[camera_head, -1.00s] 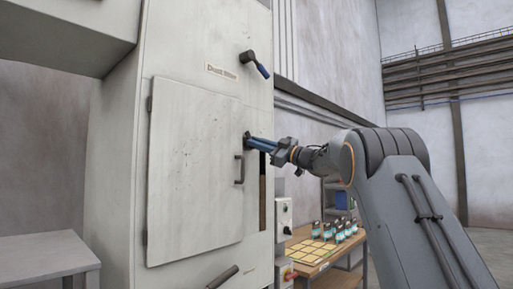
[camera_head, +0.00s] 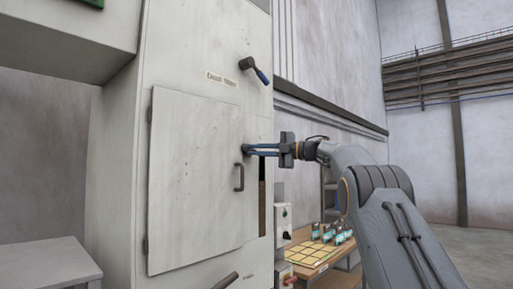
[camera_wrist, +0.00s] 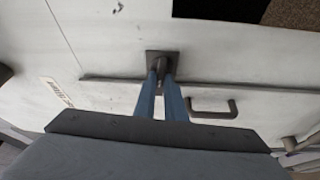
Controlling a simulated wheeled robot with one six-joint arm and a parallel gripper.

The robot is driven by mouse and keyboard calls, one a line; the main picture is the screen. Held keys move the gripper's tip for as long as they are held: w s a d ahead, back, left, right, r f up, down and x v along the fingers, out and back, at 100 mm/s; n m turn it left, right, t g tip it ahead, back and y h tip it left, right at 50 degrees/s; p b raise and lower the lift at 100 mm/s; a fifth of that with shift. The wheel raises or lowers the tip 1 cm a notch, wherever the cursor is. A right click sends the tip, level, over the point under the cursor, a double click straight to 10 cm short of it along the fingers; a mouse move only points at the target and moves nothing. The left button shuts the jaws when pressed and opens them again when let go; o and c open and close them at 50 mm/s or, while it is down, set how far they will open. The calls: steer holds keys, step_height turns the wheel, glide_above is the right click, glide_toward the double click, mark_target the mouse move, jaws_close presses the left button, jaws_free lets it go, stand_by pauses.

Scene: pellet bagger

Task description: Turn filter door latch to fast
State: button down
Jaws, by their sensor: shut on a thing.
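The filter door (camera_head: 195,180) is a pale panel on the front of the tall filter cabinet, with a dark bar handle (camera_head: 239,177) at its right edge. The handle also shows in the wrist view (camera_wrist: 214,108). The latch (camera_wrist: 161,66) is a small dark piece on a square plate at the door's edge. My gripper (camera_head: 249,150) reaches in from the right, and its blue fingers (camera_wrist: 161,92) are shut on the latch. The fingers hide part of the latch, so its exact angle is hard to tell. The door lies flat against the cabinet.
A dark lever with a blue grip (camera_head: 255,70) sticks out above the door. Another dark lever (camera_head: 225,281) is below it. A control box (camera_head: 283,218) is at the right, with a workbench (camera_head: 312,255) holding yellow squares and small bottles behind. A grey table (camera_head: 45,265) stands at left.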

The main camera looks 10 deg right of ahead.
steer(key=shift+r+n+p, duration=0.1)
steer(key=shift+n+p, duration=0.2)
steer(key=shift+n, duration=0.3)
steer(key=c, duration=1.8)
jaws_free()
steer(key=shift+g, duration=0.3)
steer(key=b+v, duration=0.3)
steer(key=v, duration=0.4)
steer(key=shift+s+d, duration=0.2)
steer(key=shift+d, duration=0.1)
